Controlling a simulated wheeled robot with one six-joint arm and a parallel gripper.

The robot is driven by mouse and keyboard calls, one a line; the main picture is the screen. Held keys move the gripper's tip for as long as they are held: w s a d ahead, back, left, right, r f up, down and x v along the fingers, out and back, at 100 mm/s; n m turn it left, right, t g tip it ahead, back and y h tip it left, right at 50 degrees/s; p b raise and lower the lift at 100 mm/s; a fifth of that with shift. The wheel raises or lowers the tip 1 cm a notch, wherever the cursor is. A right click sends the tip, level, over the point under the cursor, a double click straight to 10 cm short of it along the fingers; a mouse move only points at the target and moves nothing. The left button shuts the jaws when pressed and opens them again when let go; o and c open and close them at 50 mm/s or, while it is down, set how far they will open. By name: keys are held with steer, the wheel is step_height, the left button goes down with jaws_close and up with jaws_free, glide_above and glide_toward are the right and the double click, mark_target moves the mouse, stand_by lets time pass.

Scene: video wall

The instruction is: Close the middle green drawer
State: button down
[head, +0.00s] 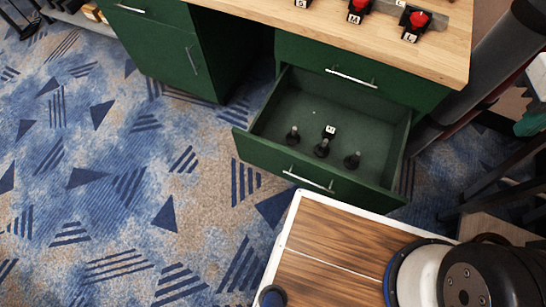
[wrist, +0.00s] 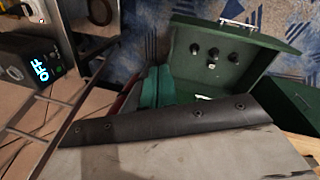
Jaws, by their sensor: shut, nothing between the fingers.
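The open green drawer (head: 262,155) is pulled well out of the right side of a green desk, below a shut green drawer (head: 400,88). It has a silver handle (head: 308,179) on its front and holds three small dark items (head: 322,147). The wrist view shows the open drawer (wrist: 270,40) at upper right. My gripper (wrist: 158,72) shows teal fingers close together, shut and empty, apart from the drawer front. In the head view, a teal part of my gripper (head: 532,123) shows at the right edge, right of the desk; the rest is cut off.
The wooden desk top (head: 420,55) carries red buttons (head: 418,20). A green cabinet door (head: 180,50) stands at left. Dark bars (head: 490,165) stand right of the drawer. Patterned carpet (head: 110,180) is clear at left.

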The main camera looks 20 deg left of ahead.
steer(key=w+a+f+n+t+h, duration=0.2)
steer(key=w+a+f+n+t, duration=0.15)
steer(key=a+f+n, duration=0.6)
steer(key=w+a+f+n+t+h, duration=0.2)
steer(key=w+a+f+n, duration=0.2)
steer(key=a+f+n, duration=0.55)
steer(key=s+a+f+n+t+y, duration=0.3)
steer(key=s+a+f+n+y, duration=0.2)
steer(key=s+a+f+n, duration=1.05)
steer(key=m, duration=0.3)
glide_toward(285, 155)
steer(key=x, duration=0.4)
steer(key=shift+d+f, duration=0.2)
steer(key=shift+f, duration=0.25)
steer(key=shift+w, duration=0.6)
